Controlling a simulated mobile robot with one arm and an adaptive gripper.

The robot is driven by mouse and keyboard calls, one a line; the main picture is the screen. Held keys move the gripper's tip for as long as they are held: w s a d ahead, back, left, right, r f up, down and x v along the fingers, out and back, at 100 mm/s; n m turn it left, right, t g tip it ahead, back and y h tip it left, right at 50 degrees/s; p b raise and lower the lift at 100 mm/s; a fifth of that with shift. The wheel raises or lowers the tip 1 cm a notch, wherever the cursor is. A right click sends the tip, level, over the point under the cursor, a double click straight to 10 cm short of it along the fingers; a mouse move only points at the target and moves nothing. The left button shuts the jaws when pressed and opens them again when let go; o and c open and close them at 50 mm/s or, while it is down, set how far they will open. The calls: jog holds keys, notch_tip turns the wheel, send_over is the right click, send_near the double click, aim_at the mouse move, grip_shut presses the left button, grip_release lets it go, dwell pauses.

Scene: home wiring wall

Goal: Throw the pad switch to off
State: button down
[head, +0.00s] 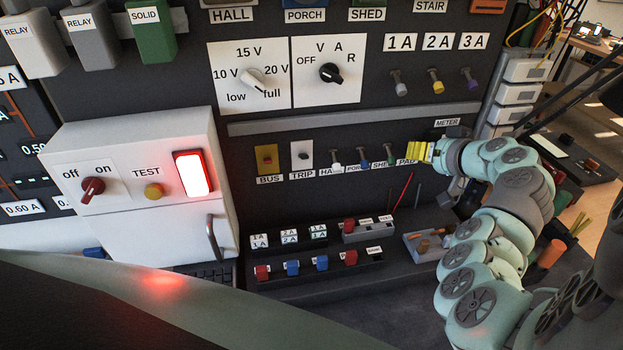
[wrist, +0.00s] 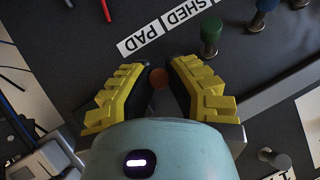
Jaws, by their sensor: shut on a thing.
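The pad switch (wrist: 158,78) shows in the wrist view as a small orange-brown knob between my yellow fingertips. My gripper (wrist: 158,75) is shut on it, and the fingers hide its sides. The PAD label (wrist: 143,42) is just beyond the fingertips in that view. In the head view my gripper (head: 418,151) is against the dark panel at the right end of the small switch row, beside the PAD label (head: 407,161). The pad switch is hidden there behind the fingers. I cannot tell which way its lever is tilted.
The green shed switch (head: 389,154) is close beside my gripper, with the blue porch switch (head: 363,157) and white hall switch (head: 336,160) further left. A shelf with coloured plugs (head: 292,268) is below.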

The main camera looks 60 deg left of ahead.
notch_tip(320, 180, down, 2)
jog(key=y+b, duration=0.1)
jog(key=b, duration=0.5)
jog(key=t+y+b, duration=0.1)
jog(key=y+b, duration=0.1)
jog(key=b, duration=0.3)
jog(key=shift+a+f+n+y+b, duration=0.15)
jog(key=shift+n+y+b, duration=0.15)
jog(key=shift+b, duration=0.8)
jog(key=c, duration=0.9)
grip_release()
jog(key=shift+r+y, duration=0.3)
jog(key=d, duration=0.4)
jog(key=s+d+r, duration=0.1)
jog(key=d, duration=0.6)
jog(key=shift+s+d+r, duration=0.25)
jog(key=shift+s+d, duration=0.1)
jog(key=shift+d, duration=0.05)
